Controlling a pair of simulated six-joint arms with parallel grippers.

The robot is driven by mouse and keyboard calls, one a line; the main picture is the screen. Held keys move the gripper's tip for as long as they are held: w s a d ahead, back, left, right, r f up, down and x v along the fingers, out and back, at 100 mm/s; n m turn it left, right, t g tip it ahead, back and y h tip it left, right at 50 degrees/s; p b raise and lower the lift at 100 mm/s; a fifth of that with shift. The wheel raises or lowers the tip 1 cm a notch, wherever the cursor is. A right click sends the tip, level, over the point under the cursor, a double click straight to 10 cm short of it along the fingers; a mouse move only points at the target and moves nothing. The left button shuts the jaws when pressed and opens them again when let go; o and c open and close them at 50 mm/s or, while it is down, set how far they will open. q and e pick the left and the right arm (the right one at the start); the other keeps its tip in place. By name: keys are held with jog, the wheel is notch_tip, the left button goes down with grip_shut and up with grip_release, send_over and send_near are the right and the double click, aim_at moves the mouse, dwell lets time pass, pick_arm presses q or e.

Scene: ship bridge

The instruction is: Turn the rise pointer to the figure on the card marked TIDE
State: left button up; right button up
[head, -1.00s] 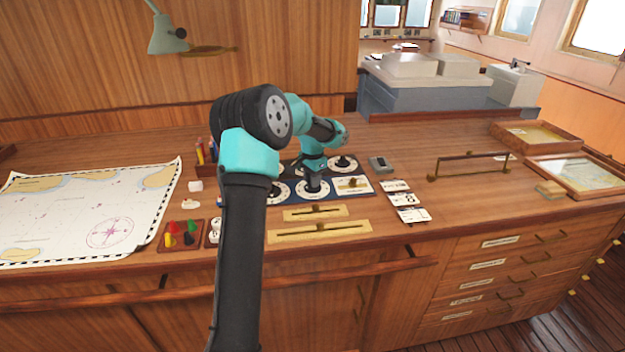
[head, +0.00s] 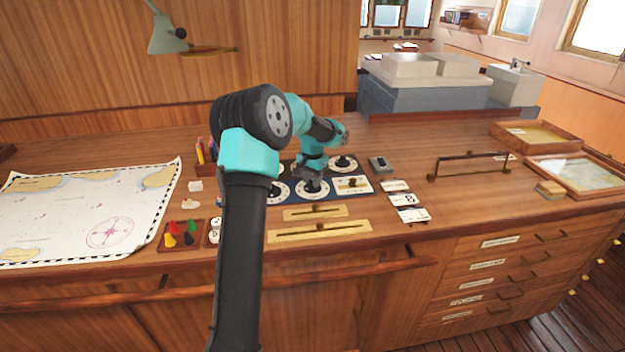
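A blue panel with white round dials lies on the desk in front of my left arm. The front middle dial (head: 313,196) has a dark knob at its centre. My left gripper (head: 309,177) points down just above this knob, and a gap between them is hard to make out. Its fingers are too small and dark to tell open from shut. Another dial (head: 342,163) sits behind to the right, and one (head: 280,191) to the left is partly hidden by my arm. Several white cards (head: 403,199) lie right of the panel; their words are too small to read. My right gripper is out of view.
Two brass slider plates (head: 319,231) lie in front of the panel. A tray of coloured pegs (head: 181,235) and a chart (head: 85,212) are at the left. A small grey box (head: 377,164) and a brass rail (head: 470,164) stand at the right.

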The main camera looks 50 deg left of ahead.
pick_arm(q)
jog(key=o, duration=0.4)
jog(key=shift+c, duration=0.2)
notch_tip(320, 180, up, 17)
jog(key=shift+r, duration=0.2)
dwell(0.3)
dwell(0.3)
